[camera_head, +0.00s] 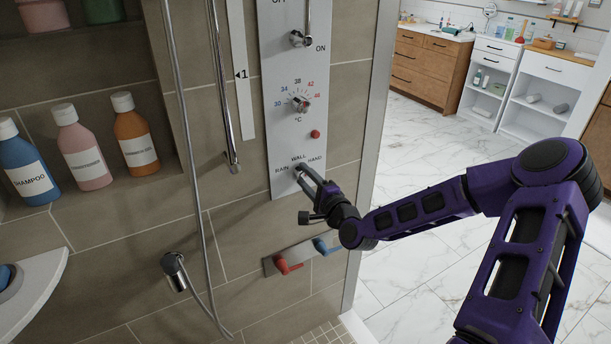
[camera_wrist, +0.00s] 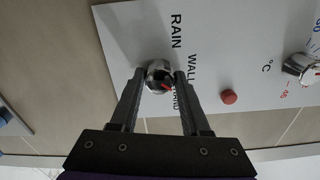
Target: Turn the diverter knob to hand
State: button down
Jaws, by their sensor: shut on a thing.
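The diverter knob (camera_head: 299,168) is a small round chrome knob low on the grey shower panel (camera_head: 285,142). RAIN, WALL and HAND are printed around it. My gripper (camera_head: 306,178) reaches it from the lower right in the head view and partly hides it. In the wrist view my gripper (camera_wrist: 158,76) has one finger on each side of the diverter knob (camera_wrist: 158,69) and is shut on it. A red mark on the knob slants toward the HAND label, which the right finger partly covers.
A red button (camera_wrist: 229,97) and the temperature dial (camera_head: 300,103) sit above the knob on the panel. Red and blue levers (camera_head: 287,265) are on a plate below. A hose (camera_head: 192,180) and bottles (camera_head: 136,135) are at left.

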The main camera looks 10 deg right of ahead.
jog(key=shift+m, duration=2)
jog(key=shift+c, duration=1.9)
grip_release()
jog(key=p+v, duration=0.2)
jog(key=v, duration=1.5)
jog(key=shift+s, duration=0.2)
